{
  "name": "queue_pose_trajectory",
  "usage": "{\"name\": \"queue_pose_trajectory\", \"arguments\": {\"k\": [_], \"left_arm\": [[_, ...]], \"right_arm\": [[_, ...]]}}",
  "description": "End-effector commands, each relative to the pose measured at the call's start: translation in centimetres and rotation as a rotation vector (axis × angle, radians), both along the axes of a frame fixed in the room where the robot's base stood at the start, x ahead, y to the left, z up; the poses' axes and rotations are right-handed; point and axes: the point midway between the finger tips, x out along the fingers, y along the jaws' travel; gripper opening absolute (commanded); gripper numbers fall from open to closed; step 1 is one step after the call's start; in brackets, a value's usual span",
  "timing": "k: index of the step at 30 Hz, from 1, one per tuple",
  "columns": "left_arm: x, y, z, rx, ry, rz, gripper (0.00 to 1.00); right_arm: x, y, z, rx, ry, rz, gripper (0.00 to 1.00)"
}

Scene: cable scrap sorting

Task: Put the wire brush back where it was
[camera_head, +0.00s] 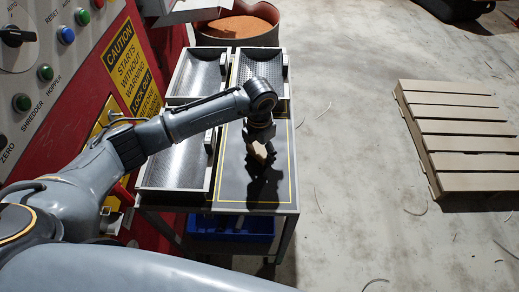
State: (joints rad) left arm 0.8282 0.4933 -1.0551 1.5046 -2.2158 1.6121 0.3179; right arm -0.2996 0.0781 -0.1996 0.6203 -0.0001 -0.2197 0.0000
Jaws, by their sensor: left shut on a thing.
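My left gripper (260,140) is over the dark, yellow-outlined area (228,185) of the small table. It points down and is shut on a light wood-coloured piece, which I take to be the wire brush (259,152). Most of the brush is hidden by the gripper, and its bristles cannot be made out. A dark shadow lies on the panel just below. I cannot tell whether the brush touches the surface. My right gripper is not in view.
A smooth metal tray (171,187) is left of the panel. Another smooth tray (198,76) and a perforated tray (259,55) are behind. A bin of orange granules (237,27) stands beyond. A red control panel (88,60) borders the left; a pallet (462,140) lies right. A blue crate (231,226) is below.

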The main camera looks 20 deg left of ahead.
Motion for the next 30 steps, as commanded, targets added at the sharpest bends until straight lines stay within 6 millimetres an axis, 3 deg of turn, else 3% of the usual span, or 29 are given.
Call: {"name": "queue_pose_trajectory", "arguments": {"k": [1,4,18,30], "left_arm": [[0.0,0.0,-0.2,0.000,0.000,0.000,0.74],[0.0,0.0,-0.1,0.000,0.000,0.000,0.92],[0.1,0.0,0.7,0.000,-0.002,0.000,0.92],[0.1,0.1,8.6,0.000,-0.006,0.000,0.92]], "right_arm": [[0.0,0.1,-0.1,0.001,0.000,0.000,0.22],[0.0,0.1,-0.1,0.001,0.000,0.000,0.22],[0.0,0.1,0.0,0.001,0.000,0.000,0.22],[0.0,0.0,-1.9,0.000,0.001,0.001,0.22]]}}
